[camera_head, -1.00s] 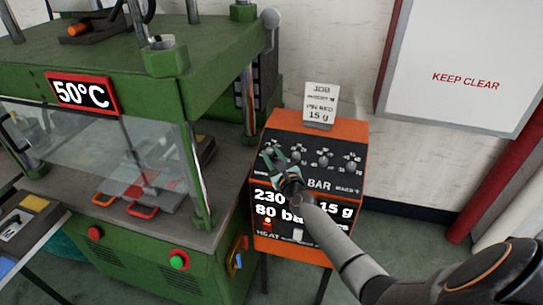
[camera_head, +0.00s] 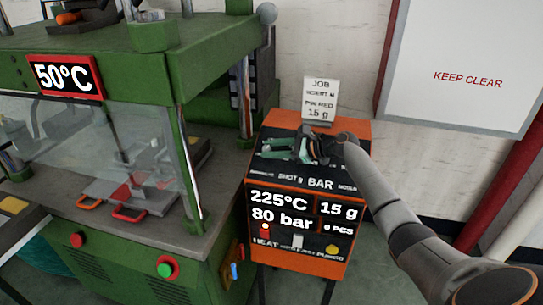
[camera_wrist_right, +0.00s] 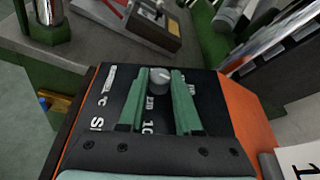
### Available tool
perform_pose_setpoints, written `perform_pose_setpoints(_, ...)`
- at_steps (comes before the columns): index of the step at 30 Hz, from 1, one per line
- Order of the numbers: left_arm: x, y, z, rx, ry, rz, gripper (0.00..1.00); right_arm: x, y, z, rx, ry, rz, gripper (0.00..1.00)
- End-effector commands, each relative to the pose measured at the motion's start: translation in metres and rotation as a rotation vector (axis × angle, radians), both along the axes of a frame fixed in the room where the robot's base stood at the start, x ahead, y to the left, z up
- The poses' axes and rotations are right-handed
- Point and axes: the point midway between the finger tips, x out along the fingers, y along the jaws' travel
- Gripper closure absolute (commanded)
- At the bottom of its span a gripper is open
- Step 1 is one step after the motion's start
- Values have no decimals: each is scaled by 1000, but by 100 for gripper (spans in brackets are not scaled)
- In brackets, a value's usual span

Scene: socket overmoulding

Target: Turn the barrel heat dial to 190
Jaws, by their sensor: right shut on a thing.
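The barrel heat dial (camera_wrist_right: 159,83) is a small grey knob on the black sloped panel of the orange control box (camera_head: 257,210). In the wrist view it sits between the two green fingers of my right gripper (camera_wrist_right: 160,74), which is shut on it. In the head view the right gripper (camera_head: 277,146) lies low over the row of dials, reaching in from the right, and hides most of them. The display (camera_head: 290,211) reads 225°C, 15 g, 80 bar and 0 PCS. My left gripper is not in view.
A job card (camera_head: 320,102) stands on the box top, reading 15 g. The green press (camera_head: 215,45) with its 50°C readout (camera_head: 65,77) stands close on the left. A "KEEP CLEAR" board (camera_head: 465,75) and a red pipe (camera_head: 500,190) are at the right.

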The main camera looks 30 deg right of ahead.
Motion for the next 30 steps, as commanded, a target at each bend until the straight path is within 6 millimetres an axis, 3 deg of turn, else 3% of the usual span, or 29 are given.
perform_pose_setpoints(17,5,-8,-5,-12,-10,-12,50,6,-5,0,-88,96,248,100)
perform_pose_setpoints(30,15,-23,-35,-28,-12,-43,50,12,-9,-3,-131,137,357,100)
